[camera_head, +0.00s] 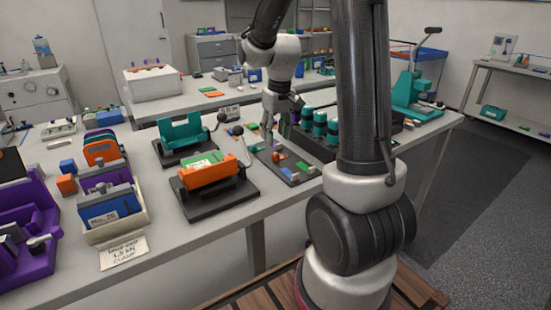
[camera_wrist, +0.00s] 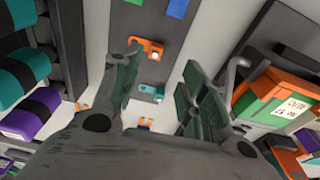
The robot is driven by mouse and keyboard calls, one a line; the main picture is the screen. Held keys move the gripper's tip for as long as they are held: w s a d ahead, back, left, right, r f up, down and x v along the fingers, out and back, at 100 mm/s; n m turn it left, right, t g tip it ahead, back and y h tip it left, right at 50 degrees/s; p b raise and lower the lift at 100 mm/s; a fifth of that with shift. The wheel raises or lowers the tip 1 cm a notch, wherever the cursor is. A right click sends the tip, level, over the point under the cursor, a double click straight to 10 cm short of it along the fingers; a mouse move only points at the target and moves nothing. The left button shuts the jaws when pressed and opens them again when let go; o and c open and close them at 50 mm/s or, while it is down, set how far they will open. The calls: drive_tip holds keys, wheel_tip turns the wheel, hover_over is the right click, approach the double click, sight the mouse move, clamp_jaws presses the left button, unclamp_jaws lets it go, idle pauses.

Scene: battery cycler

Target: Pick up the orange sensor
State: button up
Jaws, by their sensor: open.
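A small orange sensor (camera_wrist: 147,46) with a pale round spot lies on a dark grey board (camera_wrist: 123,20) in the wrist view, close to the left fingertip. A similar teal piece (camera_wrist: 149,90) lies below it, between the fingers. My gripper (camera_wrist: 163,62) is open, with its two fingers apart and nothing held between them. In the head view my gripper (camera_head: 267,132) points down above the far part of the board (camera_head: 269,161). In that view several small coloured pieces lie on the board, and I cannot tell surely which is the orange sensor.
A black rack of teal cylinders (camera_head: 319,121) stands right of the gripper. An orange and green block in a black clamp fixture (camera_head: 213,197) stands left of the board, and a teal fixture (camera_head: 187,137) stands behind it. The table's front edge is clear.

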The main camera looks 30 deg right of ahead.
sight(276, 154)
drive_tip(key=f, duration=0.5)
drive_tip(key=w+f, duration=0.1)
drive_tip(key=f, duration=0.2)
drive_tip(key=shift+d, duration=0.4)
drive_tip(key=c, duration=0.9)
